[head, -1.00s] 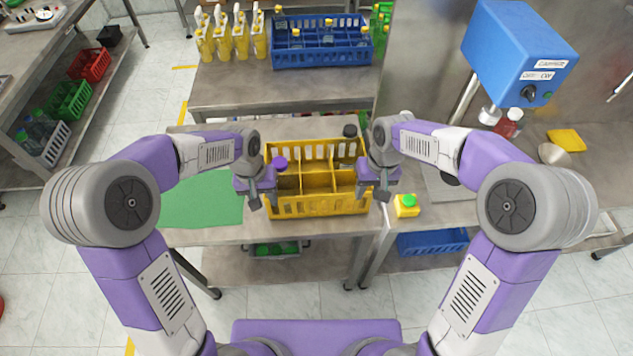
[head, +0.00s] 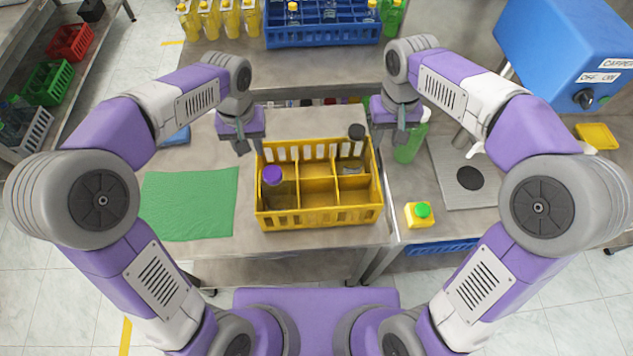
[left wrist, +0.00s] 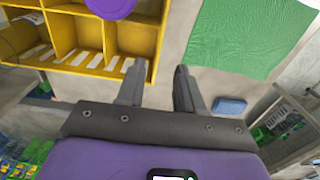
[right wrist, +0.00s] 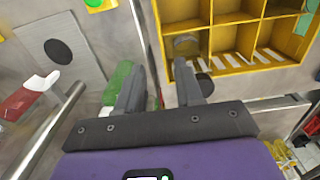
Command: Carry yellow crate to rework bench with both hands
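The yellow crate (head: 322,220) stands on the near metal table, with divided compartments. A purple-capped bottle (head: 272,176) is in its left part, and a black cap (head: 356,131) shows at its back right. My left gripper (head: 241,146) is at the crate's back left corner. In the left wrist view its fingers (left wrist: 158,70) are apart, with the crate's end wall (left wrist: 157,50) showing between them. My right gripper (head: 390,143) is at the back right corner. Its fingers (right wrist: 158,65) are also apart, near the crate's corner. I cannot tell whether either touches the crate.
A green cloth (head: 188,203) lies left of the crate. A yellow container with a green cap (head: 419,214) and a green bottle (head: 408,147) stand right. The blue capper (head: 570,45) is at the far right. A blue crate (head: 322,36) and yellow bottles stand on the back table.

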